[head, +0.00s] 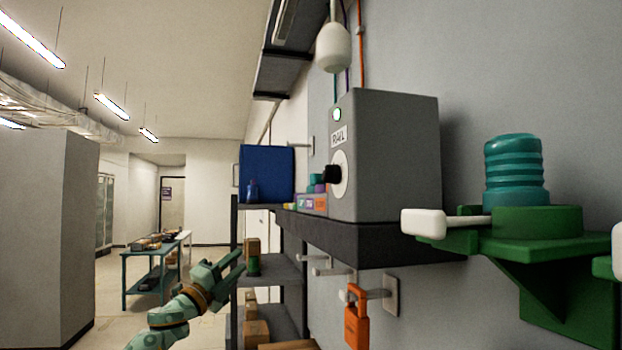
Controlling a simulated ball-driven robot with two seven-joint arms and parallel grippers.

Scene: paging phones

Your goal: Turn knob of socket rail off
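The socket rail unit is a grey box (395,150) on a dark shelf against the right wall, with a label reading "RAIL" on its front. A black knob (331,174) sticks out from a white round dial (341,178) on that face. The steep angle hides which way the knob points. A small lamp (337,114) above the label looks lit, pale green-white. My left gripper (241,261) is below and left of the knob, apart from it. Its fingers look spread, with nothing seen between them. My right gripper is not in view.
A dark ledge (370,241) carries the box. A green bracket (475,242) with a white-ended lever and teal ribbed piece juts out at right. An orange padlock (356,320) hangs below. A shelf with a blue bin (267,172) stands behind my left gripper.

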